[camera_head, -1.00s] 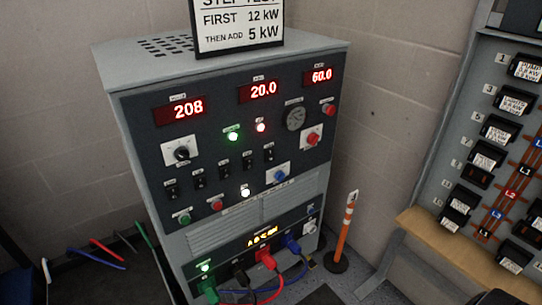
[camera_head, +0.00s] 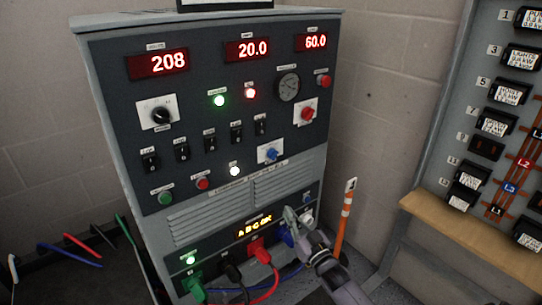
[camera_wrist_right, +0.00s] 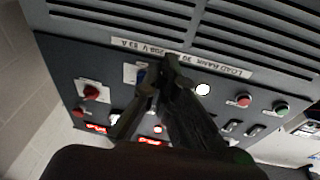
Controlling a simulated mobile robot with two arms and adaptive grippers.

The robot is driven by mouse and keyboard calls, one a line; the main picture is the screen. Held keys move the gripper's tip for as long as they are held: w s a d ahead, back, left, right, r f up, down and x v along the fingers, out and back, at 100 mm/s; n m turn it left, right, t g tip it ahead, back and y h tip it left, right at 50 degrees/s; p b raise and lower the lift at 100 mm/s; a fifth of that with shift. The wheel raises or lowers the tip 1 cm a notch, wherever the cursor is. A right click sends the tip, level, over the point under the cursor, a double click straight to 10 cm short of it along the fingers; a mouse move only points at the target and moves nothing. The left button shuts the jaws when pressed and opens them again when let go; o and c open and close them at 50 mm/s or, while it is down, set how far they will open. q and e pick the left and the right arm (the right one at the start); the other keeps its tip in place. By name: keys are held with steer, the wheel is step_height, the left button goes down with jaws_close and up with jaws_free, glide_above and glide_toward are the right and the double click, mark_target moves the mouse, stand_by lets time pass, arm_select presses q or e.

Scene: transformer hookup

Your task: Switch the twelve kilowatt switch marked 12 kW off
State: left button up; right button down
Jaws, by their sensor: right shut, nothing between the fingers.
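The load bank cabinet (camera_head: 100,110) fills the middle of the head view. A slanting row of several black rocker switches runs across its panel, from the lower left switch (camera_head: 150,161) to the upper right switch (camera_head: 260,125). Their labels are too small to read, so I cannot tell which one is marked 12 kW. My right gripper (camera_head: 290,214) is shut and empty, below and right of the row, in front of the cabinet's lower part. In the right wrist view the right gripper (camera_wrist_right: 160,72) covers part of the panel, with switches (camera_wrist_right: 229,127) beyond it. My left gripper is not in view.
Displays read 208, 20.0 and 60.0 (camera_head: 312,41). A blue knob (camera_head: 271,155), red knob (camera_head: 307,113) and white lamp (camera_head: 235,171) surround the switches. Coloured cables (camera_head: 262,254) plug in below. An orange-and-white post (camera_head: 346,212) and a breaker board (camera_head: 452,110) stand right.

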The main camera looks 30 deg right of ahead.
arm_select(q)
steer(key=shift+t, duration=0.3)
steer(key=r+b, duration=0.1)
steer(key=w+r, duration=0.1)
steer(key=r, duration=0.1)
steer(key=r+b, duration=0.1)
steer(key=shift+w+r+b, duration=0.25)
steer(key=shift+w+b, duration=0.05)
steer(key=shift+b, duration=0.05)
arm_select(e)
step_height(320, 180, up, 16)
steer(key=s+n+t+y, duration=0.1)
steer(key=t+y, duration=0.1)
steer(key=t, duration=0.3)
steer(key=shift+s+n+y, duration=0.35)
steer(key=shift+n+y, duration=0.05)
steer(key=shift+d, duration=0.1)
glide_toward(262, 123)
step_height(262, 123, up, 3)
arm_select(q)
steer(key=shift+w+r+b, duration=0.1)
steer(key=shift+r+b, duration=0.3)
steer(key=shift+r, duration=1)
arm_select(e)
steer(key=shift+w, duration=1.9)
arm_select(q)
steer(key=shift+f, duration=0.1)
arm_select(e)
steer(key=shift+f, duration=0.15)
